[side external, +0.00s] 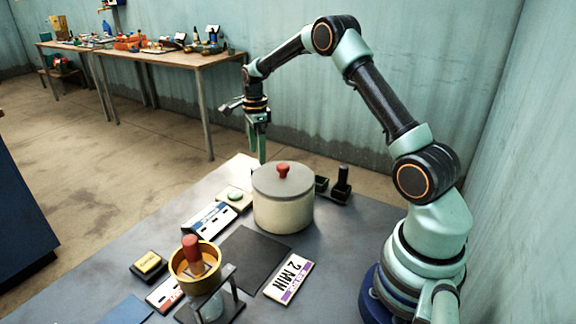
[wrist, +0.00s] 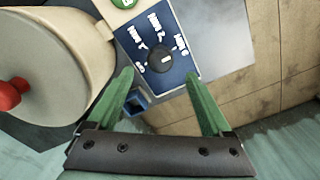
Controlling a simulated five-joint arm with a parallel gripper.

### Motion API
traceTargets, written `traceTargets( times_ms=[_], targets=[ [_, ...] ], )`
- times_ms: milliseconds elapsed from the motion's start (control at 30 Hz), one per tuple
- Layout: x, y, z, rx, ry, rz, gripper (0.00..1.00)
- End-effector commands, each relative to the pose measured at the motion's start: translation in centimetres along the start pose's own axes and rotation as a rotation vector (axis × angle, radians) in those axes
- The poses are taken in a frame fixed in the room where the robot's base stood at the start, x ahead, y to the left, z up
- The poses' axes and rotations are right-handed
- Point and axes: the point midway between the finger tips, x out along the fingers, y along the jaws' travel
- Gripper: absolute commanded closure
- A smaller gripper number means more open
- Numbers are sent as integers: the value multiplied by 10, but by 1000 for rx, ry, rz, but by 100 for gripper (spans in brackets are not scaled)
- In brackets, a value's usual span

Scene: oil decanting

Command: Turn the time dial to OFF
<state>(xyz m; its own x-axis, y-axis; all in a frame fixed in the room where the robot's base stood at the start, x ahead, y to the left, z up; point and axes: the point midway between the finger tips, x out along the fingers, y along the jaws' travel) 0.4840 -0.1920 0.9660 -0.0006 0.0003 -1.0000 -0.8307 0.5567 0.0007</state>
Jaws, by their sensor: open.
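The time dial (wrist: 161,60) is a round black knob with a short pale mark, on a dark blue panel (wrist: 178,79) in the wrist view. White labels, partly legible as MIN settings, curve around its left and upper sides. I cannot tell for sure which label the mark points to. My gripper (wrist: 160,74) is open and empty, its green fingers on either side of the dial's lower part, with gaps. In the side view my gripper (side external: 262,158) points down behind the pot, and I cannot make out the dial there.
A cream pot (side external: 283,210) with a grey lid and red knob stands close to my gripper; it also fills the left of the wrist view (wrist: 75,35). A green button box (side external: 234,200) is beside it. A 2 MIN card (side external: 288,279) lies in front.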

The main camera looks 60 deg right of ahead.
Motion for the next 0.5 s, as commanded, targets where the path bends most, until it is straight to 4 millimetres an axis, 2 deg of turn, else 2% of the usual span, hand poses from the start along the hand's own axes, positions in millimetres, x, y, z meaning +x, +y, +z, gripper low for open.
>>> traceTargets(
  times_ms=[33, 200, 500],
  targets=[
    [11, 1, 0, -1, 1, 4, 16],
    [36, 1, 0, -1, 0, 2, 16],
    [53, 0, 0, -1, 0, -1, 16]
  ],
)
